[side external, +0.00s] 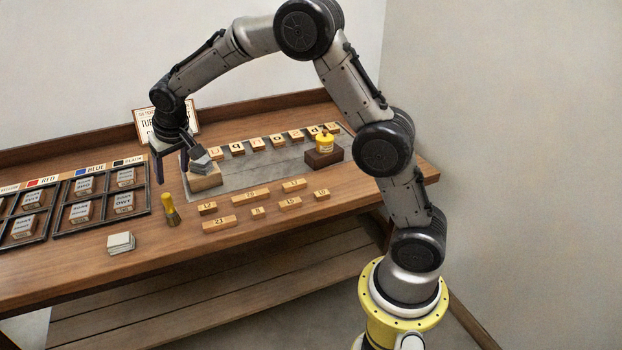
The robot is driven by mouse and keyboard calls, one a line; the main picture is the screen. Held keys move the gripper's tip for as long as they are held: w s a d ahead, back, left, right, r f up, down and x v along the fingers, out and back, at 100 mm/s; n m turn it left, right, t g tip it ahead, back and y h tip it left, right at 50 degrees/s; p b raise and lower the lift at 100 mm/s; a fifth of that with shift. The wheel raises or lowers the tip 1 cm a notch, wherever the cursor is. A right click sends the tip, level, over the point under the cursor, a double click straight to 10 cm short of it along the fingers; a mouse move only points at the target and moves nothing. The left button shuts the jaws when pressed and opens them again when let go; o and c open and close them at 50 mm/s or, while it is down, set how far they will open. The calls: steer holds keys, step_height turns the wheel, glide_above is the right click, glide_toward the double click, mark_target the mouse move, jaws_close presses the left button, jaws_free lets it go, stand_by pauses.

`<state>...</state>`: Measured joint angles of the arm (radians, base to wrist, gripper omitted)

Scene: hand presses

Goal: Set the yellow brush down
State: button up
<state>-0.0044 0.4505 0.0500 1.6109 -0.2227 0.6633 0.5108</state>
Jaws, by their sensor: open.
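The yellow brush (169,209) stands upright on the wooden table, with its yellow handle up and a grey-brown lower end on the wood. It is left of the small numbered blocks and right of the black-framed trays. My gripper (155,168) is open and empty, pointing down above and a little left of the brush, apart from it in the picture. The gap between the fingers and the handle in depth is hard to judge from this one view.
A wooden block with a grey tool (201,164) stands right of my gripper. Black-framed trays (124,207) hold labelled pads at left. A white stack (121,243) lies in front. Numbered blocks (250,196), letter tiles (257,144) and a yellow pot (324,142) are at right.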

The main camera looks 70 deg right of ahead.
steer(key=s+a+r+n, duration=0.1)
steer(key=s+r, duration=0.4)
steer(key=s, duration=0.4)
steer(key=s+r+n, duration=0.1)
steer(key=s+r, duration=0.5)
steer(key=s, duration=0.4)
steer(key=s+a+f+n, duration=0.1)
steer(key=s, duration=0.8)
steer(key=s+f+n+t+y, duration=0.1)
steer(key=s, duration=0.8)
steer(key=shift+s+a+f+y, duration=0.25)
steer(key=shift+a+y, duration=0.05)
steer(key=shift+a, duration=0.1)
